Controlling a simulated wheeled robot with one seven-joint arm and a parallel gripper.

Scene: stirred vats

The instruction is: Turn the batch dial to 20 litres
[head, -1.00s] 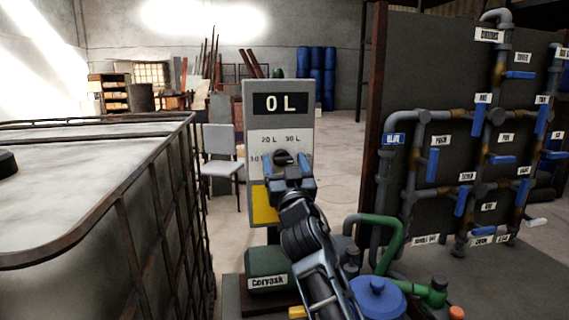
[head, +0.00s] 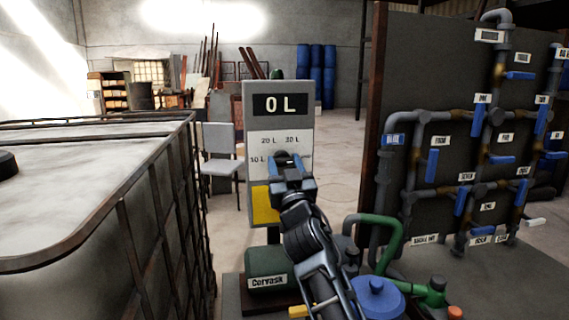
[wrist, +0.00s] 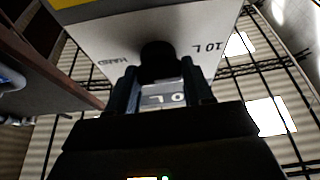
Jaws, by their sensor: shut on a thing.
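The batch meter is a grey panel (head: 278,100) on a post, with a display (head: 280,104) reading 0 L. Its white face carries the marks 10 L, 20 L and 30 L around the dial. The black dial (wrist: 157,58) shows in the wrist view between the fingertips; in the head view my gripper hides most of it. My gripper (head: 287,160) reaches the panel face from the front, its fingers (wrist: 161,88) closed on the dial's sides. Where the dial points is hidden.
A caged white tank (head: 90,165) stands close on the left. A board of grey pipes (head: 410,125) with blue-handled valves stands on the right. A green pump labelled Corvask (head: 268,268) and a blue-lidded vessel (head: 377,298) sit low in front.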

